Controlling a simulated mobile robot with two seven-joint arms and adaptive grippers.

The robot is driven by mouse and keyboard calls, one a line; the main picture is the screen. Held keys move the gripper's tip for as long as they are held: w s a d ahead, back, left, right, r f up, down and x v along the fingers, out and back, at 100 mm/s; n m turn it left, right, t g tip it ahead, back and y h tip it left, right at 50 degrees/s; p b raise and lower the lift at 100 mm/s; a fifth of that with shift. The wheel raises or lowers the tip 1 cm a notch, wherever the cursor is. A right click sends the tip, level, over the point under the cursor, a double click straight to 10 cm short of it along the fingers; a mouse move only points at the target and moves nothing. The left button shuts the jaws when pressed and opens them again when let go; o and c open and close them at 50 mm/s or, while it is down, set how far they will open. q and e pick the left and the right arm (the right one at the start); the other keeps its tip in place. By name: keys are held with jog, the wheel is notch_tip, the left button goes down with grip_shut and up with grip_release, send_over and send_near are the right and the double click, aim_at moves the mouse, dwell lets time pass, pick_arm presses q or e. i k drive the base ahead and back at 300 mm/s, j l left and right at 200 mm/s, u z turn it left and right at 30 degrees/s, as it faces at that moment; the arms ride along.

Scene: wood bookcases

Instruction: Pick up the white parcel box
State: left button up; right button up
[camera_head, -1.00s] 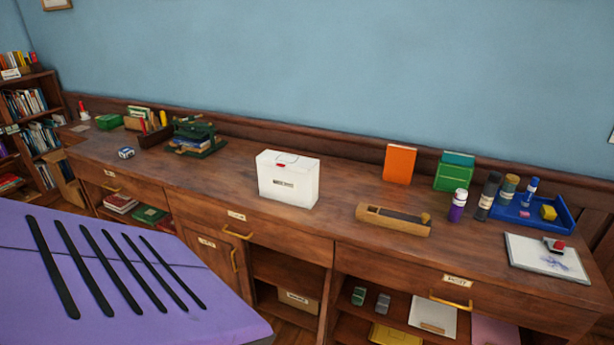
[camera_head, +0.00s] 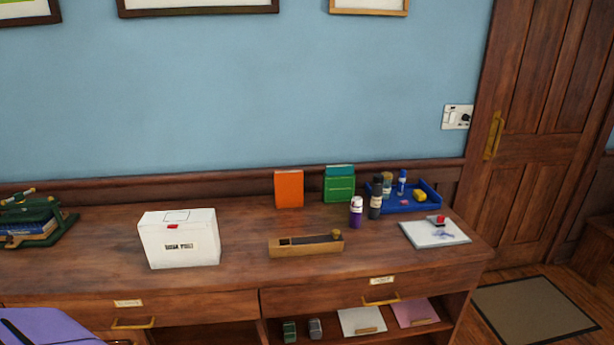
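The white parcel box (camera_head: 180,240) stands upright on the wooden desk (camera_head: 235,283), left of the middle of the view. It has a dark label on its front and a small red mark near its top. Nothing touches it from my side. Neither of my grippers shows in the view.
Right of the box lie a wooden tape holder (camera_head: 306,244), an orange book (camera_head: 289,189), a green box (camera_head: 339,185), bottles (camera_head: 375,198), a blue tray (camera_head: 425,207) and a white pad (camera_head: 433,233). A green device (camera_head: 32,220) stands at left. A door (camera_head: 535,140) is at right.

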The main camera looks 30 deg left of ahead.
aim_at(201, 247)
jog(key=k+j, duration=0.15)
jog(key=j, duration=0.3)
jog(key=k+j+z, duration=0.15)
jog(key=j, duration=0.25)
jog(key=k+j, duration=0.2)
jog(key=j, duration=0.2)
jog(key=k+j+z, duration=0.1)
jog(key=j, duration=0.35)
jog(key=k+j+z, duration=0.1)
jog(key=k+j, duration=0.15)
jog(key=j, duration=0.1)
